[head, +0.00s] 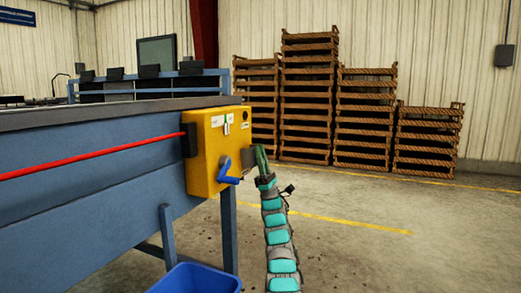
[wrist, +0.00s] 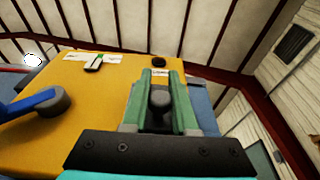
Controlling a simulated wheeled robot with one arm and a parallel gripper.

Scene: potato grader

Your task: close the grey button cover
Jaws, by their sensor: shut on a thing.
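The grey button cover (head: 248,158) shows as a small dark flap at the right edge of the yellow control box (head: 205,163). My gripper (head: 260,156), with green fingers, is right beside it in the head view. In the wrist view, the fingers of my gripper (wrist: 160,85) are shut on a grey piece, taken as the button cover (wrist: 160,104), in front of the box face. The fingers hide much of it. I cannot tell the cover's exact angle or see the button clearly.
A blue lever on a grey pivot (head: 228,180) sticks out left of my gripper. A red rod (head: 90,157) runs along the blue machine (head: 70,175). A blue bin (head: 197,279) stands below. Stacked wooden crates (head: 335,105) are behind; the floor at right is clear.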

